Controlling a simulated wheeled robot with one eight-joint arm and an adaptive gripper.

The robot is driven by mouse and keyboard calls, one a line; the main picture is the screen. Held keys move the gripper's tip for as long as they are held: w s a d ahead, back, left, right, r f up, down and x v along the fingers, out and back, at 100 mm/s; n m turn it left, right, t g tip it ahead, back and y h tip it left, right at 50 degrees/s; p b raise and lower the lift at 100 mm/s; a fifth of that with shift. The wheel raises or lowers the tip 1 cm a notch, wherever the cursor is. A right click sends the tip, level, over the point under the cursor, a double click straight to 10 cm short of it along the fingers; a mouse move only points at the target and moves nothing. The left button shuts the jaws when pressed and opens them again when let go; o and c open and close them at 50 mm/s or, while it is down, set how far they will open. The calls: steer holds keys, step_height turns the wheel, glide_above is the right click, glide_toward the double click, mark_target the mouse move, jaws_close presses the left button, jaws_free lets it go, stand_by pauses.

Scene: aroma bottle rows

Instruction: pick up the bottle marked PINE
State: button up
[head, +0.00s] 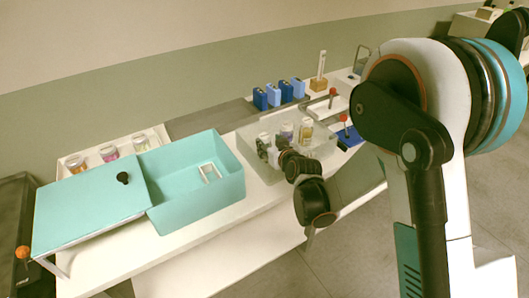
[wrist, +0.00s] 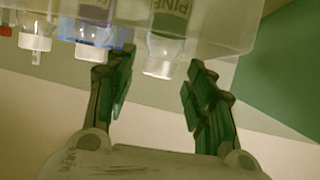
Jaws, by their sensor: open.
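The bottle marked PINE (wrist: 168,42) is at the top middle of the wrist view, partly cut off by the frame edge, with its pale cap towards my gripper. My gripper (wrist: 160,62) is open, its two green-padded fingers apart on either side of the cap end, with nothing clamped. In the head view my gripper (head: 272,152) is at the near side of a translucent bin (head: 325,145) holding small bottles. The labels there are too small to read, so I cannot tell which is PINE.
A bluish bottle (wrist: 98,42) stands close beside PINE in the wrist view, with a clear one (wrist: 35,35) farther left. A teal open box (head: 205,205) is left of the bin. Blue containers (head: 273,95) stand behind it.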

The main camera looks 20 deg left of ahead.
mark_target(266, 141)
steer(key=shift+b+x, duration=1.15)
steer(key=shift+x, duration=1.95)
steer(key=shift+s, duration=0.1)
steer(key=c, duration=0.9)
